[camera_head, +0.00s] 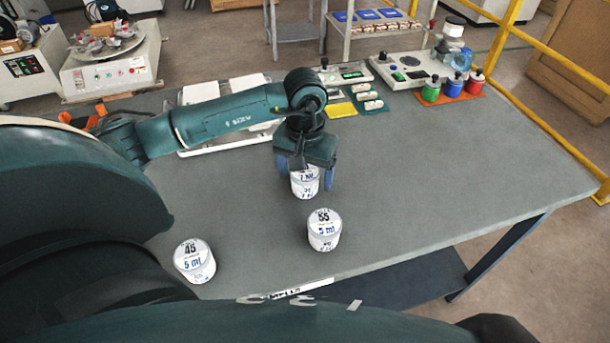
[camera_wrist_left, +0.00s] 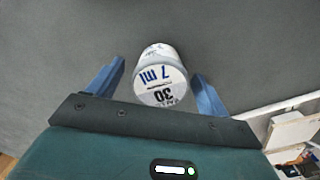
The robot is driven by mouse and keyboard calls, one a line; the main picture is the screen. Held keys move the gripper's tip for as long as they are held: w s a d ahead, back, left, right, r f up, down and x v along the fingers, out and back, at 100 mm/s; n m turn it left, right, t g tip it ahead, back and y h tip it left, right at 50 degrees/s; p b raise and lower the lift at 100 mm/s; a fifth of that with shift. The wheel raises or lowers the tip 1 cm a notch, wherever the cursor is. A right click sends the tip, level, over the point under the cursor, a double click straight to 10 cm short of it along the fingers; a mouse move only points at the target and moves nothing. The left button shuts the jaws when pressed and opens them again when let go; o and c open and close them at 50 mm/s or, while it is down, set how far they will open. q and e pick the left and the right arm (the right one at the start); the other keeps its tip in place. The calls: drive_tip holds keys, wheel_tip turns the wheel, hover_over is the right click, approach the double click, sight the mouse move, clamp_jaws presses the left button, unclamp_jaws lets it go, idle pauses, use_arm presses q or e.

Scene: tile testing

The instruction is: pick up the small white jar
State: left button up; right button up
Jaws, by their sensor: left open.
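Three white jars with printed lids stand on the grey table. One jar (camera_head: 305,187) is under my left gripper (camera_head: 304,181); its lid reads "30" and "7 ml" in the left wrist view (camera_wrist_left: 161,84). My left gripper is open, with one blue finger on each side of this jar and visible gaps in the wrist view (camera_wrist_left: 159,69). The gripper hides part of its lid in the head view. A second jar (camera_head: 323,231), marked "55" and "5 ml", stands just nearer. A third jar (camera_head: 195,262), marked "45" and "5 ml", stands at the near left. My right gripper is not seen.
The grey table (camera_head: 430,185) is clear to the right. At its back are white trays (camera_head: 200,93), a yellow pad (camera_head: 343,109) with pale pieces beside it, instruments (camera_head: 410,70), and red, blue and green bottles (camera_head: 453,86). Yellow rails (camera_head: 545,125) stand beyond the right edge.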

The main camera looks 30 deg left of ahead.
use_arm(q)
drive_tip(key=shift+f, duration=0.6)
drive_tip(key=c, duration=1.1)
